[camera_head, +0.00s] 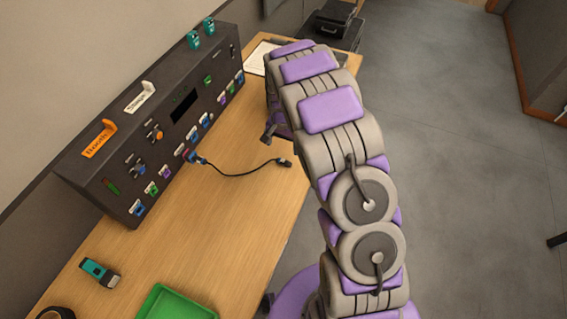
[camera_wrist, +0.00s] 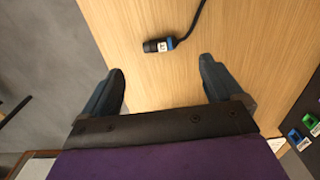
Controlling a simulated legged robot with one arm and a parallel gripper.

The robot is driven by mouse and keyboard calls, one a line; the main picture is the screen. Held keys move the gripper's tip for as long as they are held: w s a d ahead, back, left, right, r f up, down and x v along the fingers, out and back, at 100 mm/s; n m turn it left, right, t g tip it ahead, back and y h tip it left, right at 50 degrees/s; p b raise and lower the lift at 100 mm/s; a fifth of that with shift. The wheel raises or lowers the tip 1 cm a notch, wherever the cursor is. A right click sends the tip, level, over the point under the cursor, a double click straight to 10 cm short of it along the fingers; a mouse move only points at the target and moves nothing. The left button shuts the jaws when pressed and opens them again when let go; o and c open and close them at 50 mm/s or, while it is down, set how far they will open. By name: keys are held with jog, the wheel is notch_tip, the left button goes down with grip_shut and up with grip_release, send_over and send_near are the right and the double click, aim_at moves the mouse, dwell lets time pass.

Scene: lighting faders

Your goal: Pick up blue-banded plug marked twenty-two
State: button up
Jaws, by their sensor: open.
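A black plug (camera_wrist: 158,45) with a blue band and a small white label lies on the wooden table in the wrist view. Its marking is too small to read. A black cable (camera_wrist: 190,25) runs from its banded end. In the head view the plug (camera_head: 285,162) lies near the table's right edge, its cable leading left to the console. My gripper (camera_wrist: 161,68) is open and empty, its two fingers on either side of the plug's line, with the plug just beyond the fingertips. In the head view my arm mostly hides the gripper; one dark finger (camera_head: 268,133) shows.
A black console (camera_head: 120,170) with coloured ports and orange and white tags stands along the wall. A green tray (camera_head: 175,303), a teal-and-black device (camera_head: 98,272) and a dark roll (camera_head: 55,313) are on the near table. Bare table (camera_head: 215,215) lies between.

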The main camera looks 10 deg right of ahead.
send_over(284, 161)
jog(key=a, duration=0.1)
notch_tip(284, 161, down, 5)
jog(key=shift+r+b, duration=0.15)
jog(key=shift+b, duration=0.15)
jog(key=shift+d+f, duration=0.35)
jog(key=shift+d, duration=0.1)
notch_tip(284, 161, down, 4)
jog(key=shift+f+b, duration=0.2)
jog(key=shift+b, duration=0.45)
jog(key=shift+a+f, duration=0.2)
jog(key=shift+a, duration=0.15)
jog(key=shift+d, duration=0.4)
jog(key=c, duration=0.7)
jog(key=shift+a, duration=0.3)
jog(key=c, duration=0.4)
jog(key=shift+r, duration=0.1)
